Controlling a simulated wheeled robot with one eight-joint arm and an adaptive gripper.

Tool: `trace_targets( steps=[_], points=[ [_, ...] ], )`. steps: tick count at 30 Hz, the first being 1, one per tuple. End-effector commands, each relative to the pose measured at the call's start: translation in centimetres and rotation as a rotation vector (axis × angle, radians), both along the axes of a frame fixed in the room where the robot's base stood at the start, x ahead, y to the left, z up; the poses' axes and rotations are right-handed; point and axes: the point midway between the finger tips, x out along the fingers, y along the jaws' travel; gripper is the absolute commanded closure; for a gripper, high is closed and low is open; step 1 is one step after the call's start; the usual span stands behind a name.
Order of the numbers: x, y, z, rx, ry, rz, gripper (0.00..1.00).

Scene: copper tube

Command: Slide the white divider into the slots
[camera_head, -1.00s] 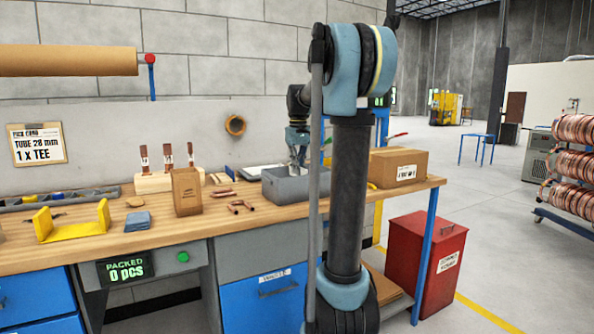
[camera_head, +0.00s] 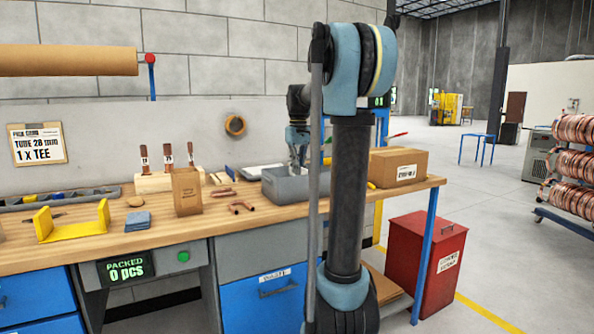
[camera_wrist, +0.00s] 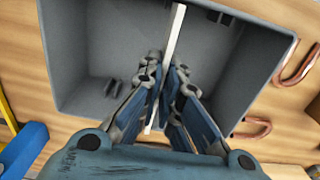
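The white divider (camera_wrist: 174,40) shows in the wrist view as a thin strip seen edge-on, running from the top edge down between my fingers. My gripper (camera_wrist: 164,72) is shut on it, over the grey bin (camera_wrist: 78,55). Small dark fittings, possibly the slots, show at the bin's top wall (camera_wrist: 222,18) and at its lower left (camera_wrist: 114,88); the divider appears apart from both. How deep its lower edge sits cannot be told. In the head view my gripper (camera_head: 298,152) points down into the bin (camera_head: 290,188), and the divider cannot be made out.
A cardboard box (camera_head: 398,168) stands right of the bin. Copper pieces (camera_head: 241,207) lie to its left, near a brown paper bag (camera_head: 187,192). A yellow holder (camera_head: 75,232) and a blue pad (camera_head: 137,221) are farther left. Some bench top between them is clear.

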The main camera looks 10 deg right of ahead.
Motion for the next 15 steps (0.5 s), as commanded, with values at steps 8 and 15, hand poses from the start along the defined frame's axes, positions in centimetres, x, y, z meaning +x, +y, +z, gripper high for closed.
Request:
trace_targets(
  steps=[8, 15],
  points=[
    [0.01, -0.01, -0.15, 0.000, 0.000, 0.000, 1.00],
    [0.01, -0.02, -0.63, 0.000, 0.000, 0.000, 1.00]
  ],
)
